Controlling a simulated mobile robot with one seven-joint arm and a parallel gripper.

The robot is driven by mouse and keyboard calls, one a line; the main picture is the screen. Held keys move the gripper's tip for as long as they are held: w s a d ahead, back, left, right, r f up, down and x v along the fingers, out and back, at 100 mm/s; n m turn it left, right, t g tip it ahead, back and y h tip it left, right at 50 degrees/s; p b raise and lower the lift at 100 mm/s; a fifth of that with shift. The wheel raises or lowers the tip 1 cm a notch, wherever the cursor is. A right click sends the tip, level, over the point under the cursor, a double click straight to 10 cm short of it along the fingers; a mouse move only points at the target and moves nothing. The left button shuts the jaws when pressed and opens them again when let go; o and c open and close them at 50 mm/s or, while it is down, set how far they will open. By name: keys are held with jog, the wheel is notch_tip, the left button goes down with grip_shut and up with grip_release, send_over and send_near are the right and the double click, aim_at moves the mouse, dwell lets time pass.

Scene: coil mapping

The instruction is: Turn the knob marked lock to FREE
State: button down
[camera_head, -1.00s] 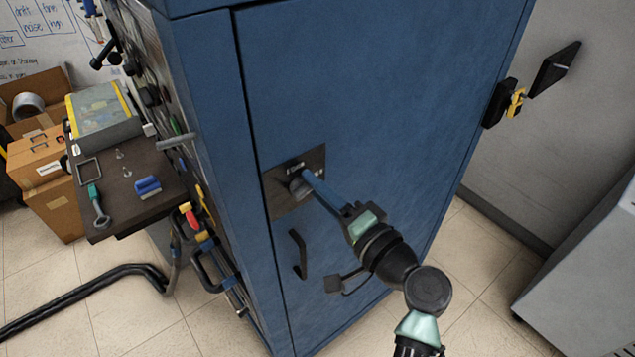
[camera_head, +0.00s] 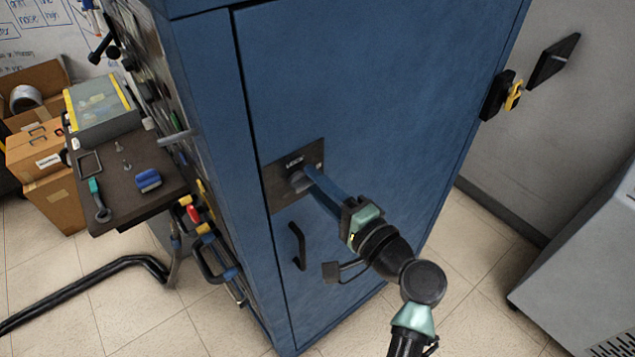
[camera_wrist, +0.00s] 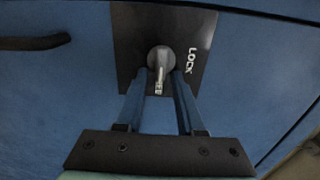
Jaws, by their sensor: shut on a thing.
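The knob (camera_wrist: 160,58) is a round grey knob on a dark square plate (camera_wrist: 128,30) marked LOCK, set in the front of the blue cabinet. In the head view the plate (camera_head: 312,157) shows above a black door handle, and the knob (camera_head: 299,181) is partly covered by my fingers. My gripper (camera_head: 310,175) reaches the plate from the lower right. In the wrist view my gripper (camera_wrist: 161,80) has its two blue fingers on either side of the knob, shut on it. Small lettering by the knob's pointer is too small to read surely.
The blue cabinet (camera_head: 370,80) fills the middle. A black door handle (camera_head: 297,246) is below the plate. A dark shelf (camera_head: 140,200) with small tools and a grey case (camera_head: 105,115) is at the left. A pale machine (camera_head: 580,270) stands at the right, with open floor between.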

jog(key=c, duration=0.9)
grip_release()
jog(key=shift+o, duration=0.2)
jog(key=shift+s, duration=0.1)
jog(key=shift+s+d+f, duration=0.1)
jog(key=shift+s+d, duration=0.2)
jog(key=shift+s, duration=0.05)
jog(key=b+v, duration=0.2)
jog(key=v, duration=1)
jog(key=shift+b, duration=0.3)
